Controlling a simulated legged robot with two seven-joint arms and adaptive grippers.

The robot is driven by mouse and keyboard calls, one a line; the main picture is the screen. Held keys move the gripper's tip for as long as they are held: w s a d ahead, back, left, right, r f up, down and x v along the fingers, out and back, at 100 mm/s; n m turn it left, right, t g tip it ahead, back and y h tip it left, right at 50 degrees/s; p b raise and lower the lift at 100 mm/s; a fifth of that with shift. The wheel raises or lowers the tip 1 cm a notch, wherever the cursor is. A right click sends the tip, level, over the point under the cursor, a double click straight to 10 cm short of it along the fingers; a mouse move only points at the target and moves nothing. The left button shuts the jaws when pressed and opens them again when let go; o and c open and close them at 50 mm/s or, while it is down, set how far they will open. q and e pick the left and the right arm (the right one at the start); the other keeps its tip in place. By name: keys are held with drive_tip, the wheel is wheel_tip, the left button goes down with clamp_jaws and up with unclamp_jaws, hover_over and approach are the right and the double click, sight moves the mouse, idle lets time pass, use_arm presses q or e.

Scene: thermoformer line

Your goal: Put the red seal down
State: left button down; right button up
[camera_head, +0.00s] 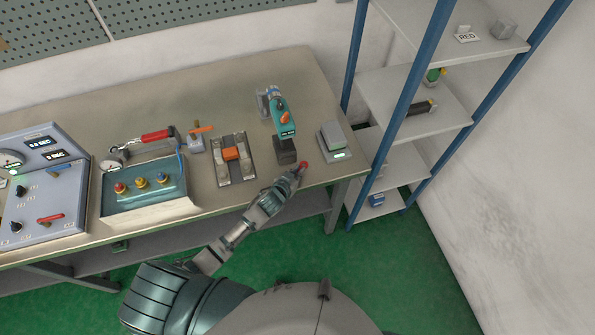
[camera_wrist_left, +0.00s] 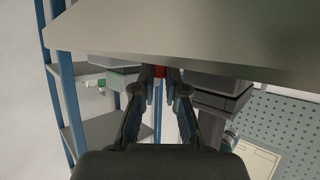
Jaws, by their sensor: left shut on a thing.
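The red seal (camera_head: 303,166) is a small red piece at the tip of my left gripper (camera_head: 295,172) in the head view. My left gripper is shut on it, near the front right edge of the workbench (camera_head: 318,92). In the left wrist view the red seal (camera_wrist_left: 159,71) shows between the two dark fingertips of the gripper (camera_wrist_left: 160,86). Its lower part is hidden by the fingers. I cannot tell whether the seal touches the bench. My right gripper is not in view.
A small grey device with a green light (camera_head: 333,141) stands just right of the seal. A teal drill-like tool (camera_head: 281,112) on a dark base stands behind. A clamp fixture with an orange block (camera_head: 231,154) is to the left. A blue-post shelf (camera_head: 412,96) stands right.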

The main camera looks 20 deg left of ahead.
use_arm(q)
drive_tip(key=shift+f, duration=0.15)
drive_tip(key=c, duration=1.3)
unclamp_jaws()
drive_tip(key=shift+o, duration=0.5)
drive_tip(key=shift+a, duration=0.2)
drive_tip(key=shift+a, duration=0.1)
